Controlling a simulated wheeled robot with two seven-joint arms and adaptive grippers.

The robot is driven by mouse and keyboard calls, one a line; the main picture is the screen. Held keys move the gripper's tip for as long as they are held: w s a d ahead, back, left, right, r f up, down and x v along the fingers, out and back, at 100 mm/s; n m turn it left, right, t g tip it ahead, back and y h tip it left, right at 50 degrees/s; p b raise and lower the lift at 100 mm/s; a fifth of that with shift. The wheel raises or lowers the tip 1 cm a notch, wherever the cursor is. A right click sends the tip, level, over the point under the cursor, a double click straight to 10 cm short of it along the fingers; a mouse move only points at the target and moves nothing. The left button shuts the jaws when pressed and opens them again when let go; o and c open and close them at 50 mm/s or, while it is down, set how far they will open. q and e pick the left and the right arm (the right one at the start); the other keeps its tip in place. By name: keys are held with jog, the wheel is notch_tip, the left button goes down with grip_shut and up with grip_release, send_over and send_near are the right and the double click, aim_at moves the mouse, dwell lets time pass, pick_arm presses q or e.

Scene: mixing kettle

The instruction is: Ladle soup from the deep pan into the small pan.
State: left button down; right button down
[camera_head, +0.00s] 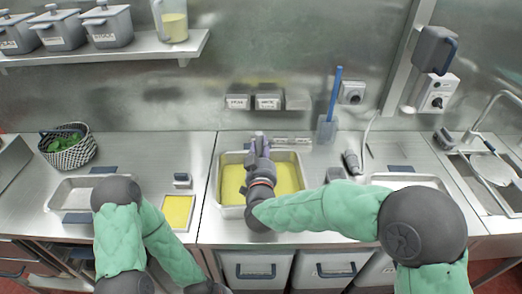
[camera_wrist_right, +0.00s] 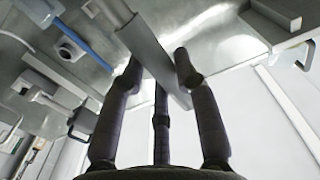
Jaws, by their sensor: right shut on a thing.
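The deep pan (camera_head: 286,215) is a rectangular steel pan of yellow soup in the middle of the counter. My right gripper (camera_head: 259,148) is above its back part. In the right wrist view, its fingers (camera_wrist_right: 157,64) are shut on a flat grey handle (camera_wrist_right: 152,58), which I take for the ladle's. The ladle's bowl cannot be made out. A small pan (camera_head: 163,199) with yellow content sits left of the deep pan, close to my left arm. My left gripper is out of view; only its arm shows.
An empty-looking steel pan (camera_head: 60,199) and a basket of greens (camera_head: 67,157) are at the left. A sink (camera_head: 497,196) is at the far right. A shelf (camera_head: 130,50) holds several containers.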

notch_tip(320, 180, up, 11)
jog(key=p, duration=0.7)
jog(key=shift+f, duration=0.2)
